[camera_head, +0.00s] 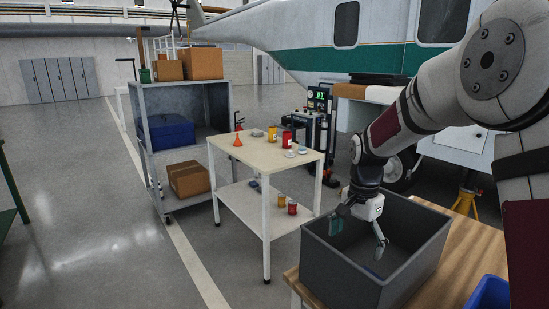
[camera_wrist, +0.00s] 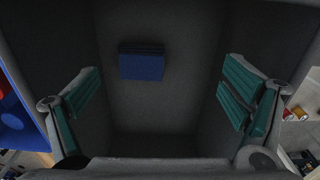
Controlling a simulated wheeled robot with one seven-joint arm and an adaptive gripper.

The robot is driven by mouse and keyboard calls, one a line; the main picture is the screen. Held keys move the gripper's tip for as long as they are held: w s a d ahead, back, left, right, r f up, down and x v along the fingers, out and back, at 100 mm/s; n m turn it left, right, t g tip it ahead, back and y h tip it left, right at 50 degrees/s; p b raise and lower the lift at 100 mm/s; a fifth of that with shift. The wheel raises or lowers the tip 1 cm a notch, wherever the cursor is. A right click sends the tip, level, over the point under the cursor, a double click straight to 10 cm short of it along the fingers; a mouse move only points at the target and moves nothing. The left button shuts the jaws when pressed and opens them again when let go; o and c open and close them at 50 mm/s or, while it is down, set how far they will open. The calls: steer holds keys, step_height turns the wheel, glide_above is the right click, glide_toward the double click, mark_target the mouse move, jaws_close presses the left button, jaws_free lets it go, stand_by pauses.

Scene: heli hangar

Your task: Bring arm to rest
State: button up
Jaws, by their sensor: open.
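My arm reaches in from the right in the head view and hangs down over a grey bin. My gripper (camera_head: 357,237) is at the bin's mouth, pointing down, with its fingers spread wide and nothing between them. The grey bin (camera_head: 338,272) stands on a wooden table. In the wrist view the teal-padded fingers of my gripper (camera_wrist: 162,88) frame the bin's inside left and right. A dark blue block (camera_wrist: 141,66) lies in the bin, apart from both fingers. The bin's near wall hides most of its floor in the head view.
The wooden table (camera_head: 457,262) carries a blue container (camera_head: 489,293) right of the bin. A white two-tier cart (camera_head: 262,155) with cans and an orange cone stands left. Behind it are a grey shelf cart (camera_head: 150,120) and a helicopter (camera_head: 305,45). Floor at left is clear.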

steer(key=s+r+n+t+p, duration=0.1)
steer(key=s+r+n+p, duration=0.3)
steer(key=s+r, duration=0.8)
steer(key=s+r+n+t+p, duration=0.25)
steer(key=s+r, duration=0.65)
steer(key=s, duration=0.5)
steer(key=s+r+n+p, duration=0.1)
steer(key=s+n+p, duration=0.2)
steer(key=s, duration=0.8)
steer(key=shift+a+r+n, duration=0.2)
steer(key=shift+a+n, duration=0.1)
steer(key=shift+n, duration=0.15)
steer(key=shift+t, duration=0.25)
